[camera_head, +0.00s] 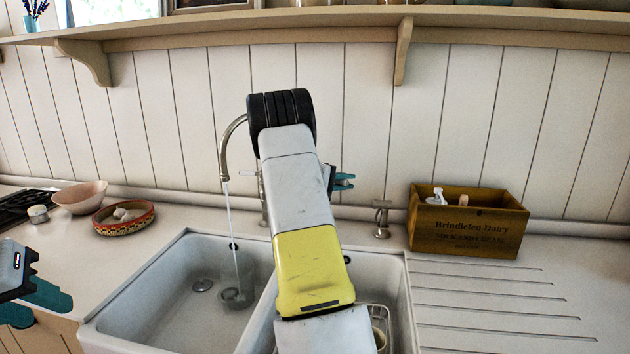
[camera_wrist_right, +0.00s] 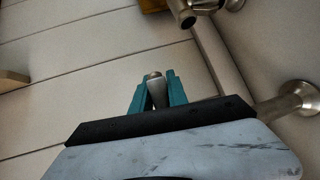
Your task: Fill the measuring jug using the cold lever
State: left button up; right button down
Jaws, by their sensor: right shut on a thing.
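The clear measuring jug (camera_head: 237,298) stands in the left basin of the sink (camera_head: 168,324), beneath the curved metal spout (camera_head: 229,145). A thin stream of water (camera_head: 232,225) runs from the spout down into the jug; the water level is too unclear to tell. My right gripper (camera_head: 343,181) is behind my right arm, which hides much of the tap. In the right wrist view its teal fingers (camera_wrist_right: 157,92) are shut on a metal lever (camera_wrist_right: 155,82). Whether it is the cold one does not show. My left gripper (camera_head: 34,304) is at the left edge, open and empty.
A wooden crate (camera_head: 468,222) stands on the right counter by a small metal fitting (camera_head: 382,218). A patterned dish (camera_head: 124,228) and a pink bowl (camera_head: 80,198) are on the left counter. A wire rack (camera_head: 380,318) sits in the right basin. A shelf (camera_head: 350,28) runs above.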

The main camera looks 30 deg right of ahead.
jog(key=shift+s+a+f+m+g, duration=0.25)
jog(key=shift+m+g, duration=0.15)
jog(key=shift+g, duration=0.2)
jog(key=c, duration=1.3)
grip_release()
jog(key=shift+r, duration=0.1)
jog(key=v, duration=0.7)
jog(key=shift+a, duration=0.35)
